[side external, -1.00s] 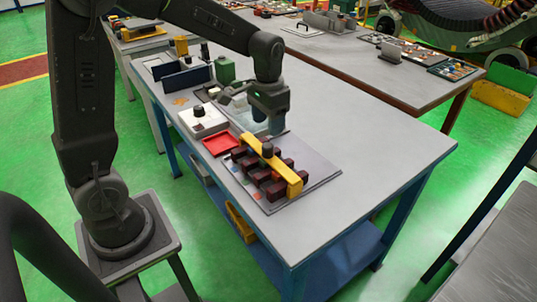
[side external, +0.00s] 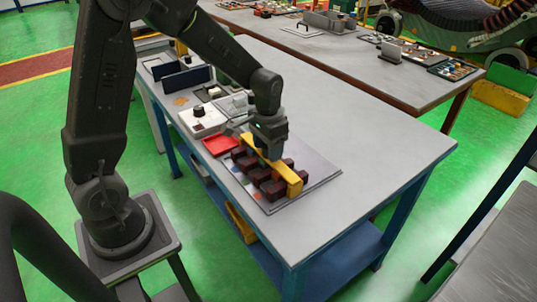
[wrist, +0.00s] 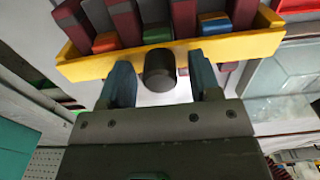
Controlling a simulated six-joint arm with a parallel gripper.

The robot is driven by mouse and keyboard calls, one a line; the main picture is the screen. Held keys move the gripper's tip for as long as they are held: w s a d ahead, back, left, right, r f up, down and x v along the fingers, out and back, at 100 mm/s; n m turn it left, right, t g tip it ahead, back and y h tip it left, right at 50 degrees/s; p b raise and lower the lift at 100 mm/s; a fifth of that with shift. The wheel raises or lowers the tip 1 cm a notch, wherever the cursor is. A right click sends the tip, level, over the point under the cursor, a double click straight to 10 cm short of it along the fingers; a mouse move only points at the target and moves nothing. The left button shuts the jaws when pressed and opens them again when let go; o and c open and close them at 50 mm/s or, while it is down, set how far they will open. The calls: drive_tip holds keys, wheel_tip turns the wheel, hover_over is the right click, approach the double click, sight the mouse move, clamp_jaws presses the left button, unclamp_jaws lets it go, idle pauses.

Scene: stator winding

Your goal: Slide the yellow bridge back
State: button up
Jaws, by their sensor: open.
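The yellow bridge (side external: 291,179) lies across a row of dark red blocks (side external: 262,176) on a grey board. In the wrist view the bridge (wrist: 235,48) runs across the top, with its black knob (wrist: 160,72) at the middle of its near edge. My gripper (side external: 266,157) is low over the bridge in the side view and hides the knob there. In the wrist view my gripper (wrist: 160,77) is open, with one blue-grey finger on each side of the knob and gaps showing. Whether the fingers touch the bridge I cannot tell.
A red tray (side external: 219,146) and a white box with a black knob (side external: 201,121) stand left of the board. Dark blue panels (side external: 185,79) stand farther back. The right side of the table (side external: 375,150) is clear.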

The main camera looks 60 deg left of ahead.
drive_tip(key=c, duration=0.7)
drive_tip(key=shift+w, duration=5.95)
drive_tip(key=o, duration=0.7)
drive_tip(key=shift+r, duration=0.1)
wheel_tip(320, 180, up, 6)
drive_tip(key=shift+f, duration=0.1)
